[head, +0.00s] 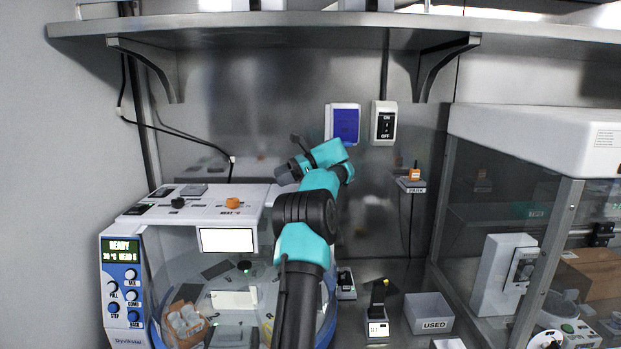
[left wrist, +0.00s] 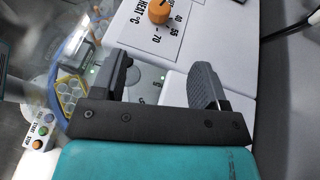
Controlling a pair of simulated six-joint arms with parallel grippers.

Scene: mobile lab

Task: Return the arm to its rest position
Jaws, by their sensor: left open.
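My left arm reaches up from the bottom middle of the head view. Its left gripper (head: 285,172) is in front of the back wall, by the top right corner of the white lab machine (head: 215,195). In the left wrist view, my left gripper (left wrist: 163,78) has its two dark jaws apart with nothing between them. The white machine top (left wrist: 150,30) shows behind the jaws, with an orange knob (left wrist: 159,11) beyond them. My right gripper is not in view.
A metal shelf (head: 280,20) runs above. An on/off switch (head: 384,123) and a blue panel (head: 343,124) are on the back wall. A grey bin marked USED (head: 428,314) stands at right, near a clear-walled cabinet (head: 540,125).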

